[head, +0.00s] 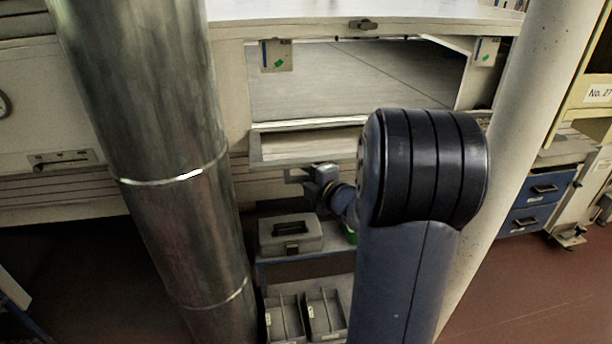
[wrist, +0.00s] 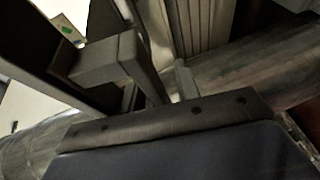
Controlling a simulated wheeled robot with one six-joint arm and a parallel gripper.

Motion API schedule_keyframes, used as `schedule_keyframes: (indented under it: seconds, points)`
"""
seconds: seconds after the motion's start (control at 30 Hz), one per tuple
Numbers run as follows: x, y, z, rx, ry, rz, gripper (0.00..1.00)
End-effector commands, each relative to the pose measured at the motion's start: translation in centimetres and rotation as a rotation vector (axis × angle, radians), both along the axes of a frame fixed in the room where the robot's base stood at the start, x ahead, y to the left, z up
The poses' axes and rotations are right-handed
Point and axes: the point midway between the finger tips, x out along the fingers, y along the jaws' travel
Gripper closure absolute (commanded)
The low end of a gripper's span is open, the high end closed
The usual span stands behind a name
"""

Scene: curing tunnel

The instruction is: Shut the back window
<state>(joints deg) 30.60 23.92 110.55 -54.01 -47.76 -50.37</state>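The back window appears as a wide opening (head: 350,80) in the pale housing, with a grey surface visible inside. A pale panel with a dark handle (head: 363,24) lies along its top, and a pale framed ledge (head: 310,146) runs below it. My gripper (head: 296,176) is just below the ledge, in front of the housing; I cannot tell whether it touches. In the wrist view, its fingers (wrist: 158,82) stand apart, with a dark slanted bar seen between or behind them. My arm hides the lower right of the opening.
A large metal pipe (head: 160,130) stands at left and a pale post (head: 510,130) at right. Below my gripper, a low stand carries a grey box (head: 290,236) and open bins (head: 305,315). Blue drawers (head: 540,190) are at right. Red floor is clear at lower right.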

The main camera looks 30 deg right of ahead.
Motion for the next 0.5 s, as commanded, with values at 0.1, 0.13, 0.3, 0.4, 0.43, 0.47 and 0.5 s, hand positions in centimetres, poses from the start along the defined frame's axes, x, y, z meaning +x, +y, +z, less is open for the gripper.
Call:
schedule_keyframes:
  seconds: [0.1, 0.13, 0.3, 0.4, 0.43, 0.47, 0.5]
  points:
    - [-0.01, 0.0, 0.0, 0.0, 0.0, 0.0, 0.69]
    - [-0.02, 0.0, 0.0, 0.0, 0.0, 0.0, 0.69]
    - [-0.03, 0.0, 0.0, 0.0, 0.0, 0.0, 0.83]
    - [-0.04, 0.0, 0.01, 0.0, 0.0, 0.0, 0.91]
    - [-0.04, 0.0, 0.0, 0.0, 0.0, 0.0, 0.94]
    - [-0.04, 0.0, 0.0, 0.0, 0.0, 0.0, 0.96]
    - [-0.04, 0.0, 0.0, 0.0, 0.0, 0.0, 0.99]
